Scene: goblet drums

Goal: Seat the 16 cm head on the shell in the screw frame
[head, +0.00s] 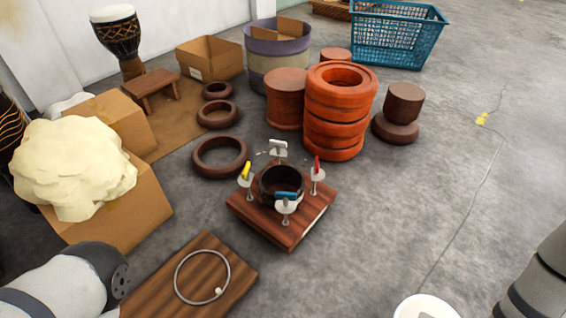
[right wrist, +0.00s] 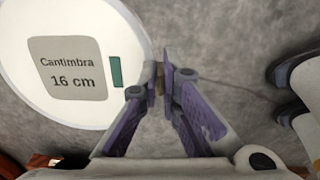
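The 16 cm head is a white disc with a grey label reading "Cantimbra 16 cm" and a green mark (right wrist: 22,55). It also shows, cut off, at the bottom edge of the head view (head: 425,302). My right gripper (right wrist: 161,78) has its purple fingers closed at the disc's edge, with a small brown piece between them. The dark round shell (head: 266,188) stands upright, open at the top, in the wooden screw frame (head: 262,223). Yellow, white, red and blue screw handles surround it. My left arm is at lower left; its gripper is not in view.
A metal ring (head: 177,268) lies on a wooden board (head: 243,273) left of the frame. Dark rings (head: 219,172) and stacked orange-brown rings (head: 340,115) stand behind it. A box with a cream heap (head: 120,215) is at left.

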